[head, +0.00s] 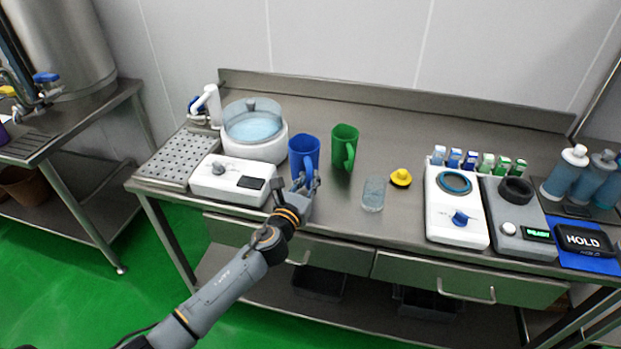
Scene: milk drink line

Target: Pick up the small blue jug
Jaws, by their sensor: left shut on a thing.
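The small blue jug (303,152) stands upright on the steel table, left of the middle. My left gripper (306,184) comes in from the front left and is shut at the near side of the jug, on its handle side. I cannot tell whether the jug's base touches the table. My right gripper is not in the head view.
A green jug (344,147) stands close to the right of the blue one. A clear glass (373,194) and a yellow-topped item (401,177) are further right. A white water bath (253,130) and control box (236,181) stand close on the left.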

